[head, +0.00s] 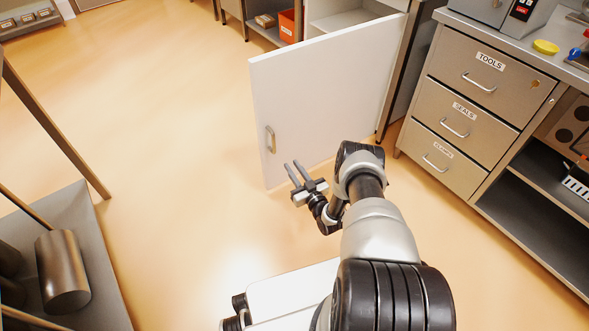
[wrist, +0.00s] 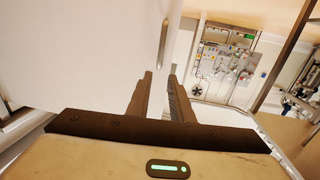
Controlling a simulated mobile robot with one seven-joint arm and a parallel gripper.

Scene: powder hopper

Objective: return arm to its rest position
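My gripper (head: 292,167) is in the middle of the head view, in front of the lower part of an open white cabinet door (head: 325,90). Its two fingers are apart with nothing between them; the gap also shows in the wrist view (wrist: 160,77). The door's metal handle (head: 270,139) is up and to the left of the fingertips. In the wrist view the door (wrist: 80,50) fills the upper left, with the handle (wrist: 163,45) just beyond the fingers. I cannot tell exactly how far the fingers are from the door. My arm is stretched forward.
A grey drawer cabinet (head: 470,110) with labelled drawers stands at the right, under a worktop holding a yellow dish (head: 545,47). A grey rack (head: 85,225) bearing a metal cylinder (head: 62,272) is at the left. An orange bin (head: 287,25) sits at the back. Floor between is clear.

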